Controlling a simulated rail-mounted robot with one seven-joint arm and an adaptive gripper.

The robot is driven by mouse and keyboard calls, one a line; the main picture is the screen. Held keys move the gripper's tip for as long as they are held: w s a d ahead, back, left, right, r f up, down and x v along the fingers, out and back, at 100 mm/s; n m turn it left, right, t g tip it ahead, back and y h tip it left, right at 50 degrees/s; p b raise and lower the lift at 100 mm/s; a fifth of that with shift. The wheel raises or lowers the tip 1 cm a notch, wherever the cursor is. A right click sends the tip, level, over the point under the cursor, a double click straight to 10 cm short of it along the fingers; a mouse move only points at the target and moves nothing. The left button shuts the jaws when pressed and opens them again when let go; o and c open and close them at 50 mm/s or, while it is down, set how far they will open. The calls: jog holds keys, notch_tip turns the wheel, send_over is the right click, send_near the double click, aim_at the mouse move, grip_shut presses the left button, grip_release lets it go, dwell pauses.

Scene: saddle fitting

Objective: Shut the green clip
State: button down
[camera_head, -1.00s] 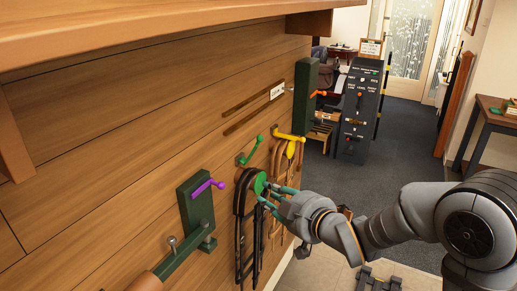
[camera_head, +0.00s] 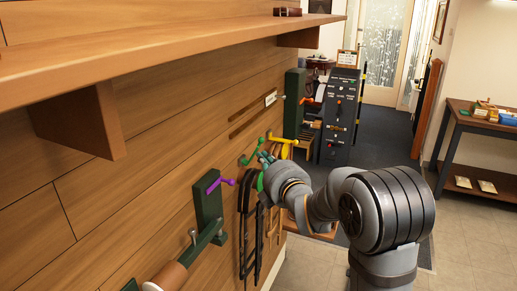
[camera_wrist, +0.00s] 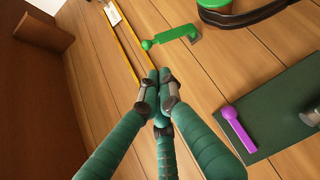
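The green clip (camera_head: 253,151) is a small lever with a ball end on the wooden wall, its arm slanting up to the right in the head view. In the wrist view the green clip (camera_wrist: 172,35) lies beyond my fingertips, ball end to the left and bracket to the right. My gripper (camera_wrist: 158,84) has its fingertips drawn together with nothing between them. In the head view my gripper (camera_head: 266,159) is just below and right of the clip. There looks to be a gap between them in the wrist view; contact cannot be told from the head view.
The purple clip (camera_head: 221,183) sits on a dark green block at left. The yellow clip (camera_head: 283,138) is close on the right, the orange clip (camera_head: 306,100) beyond. Black straps (camera_head: 246,235) hang below my gripper. A wooden shelf (camera_head: 170,52) juts out above.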

jog(key=shift+w, duration=0.1)
jog(key=p+x, duration=0.5)
jog(key=x, duration=0.5)
jog(key=shift+p, duration=0.4)
jog(key=shift+f, duration=0.1)
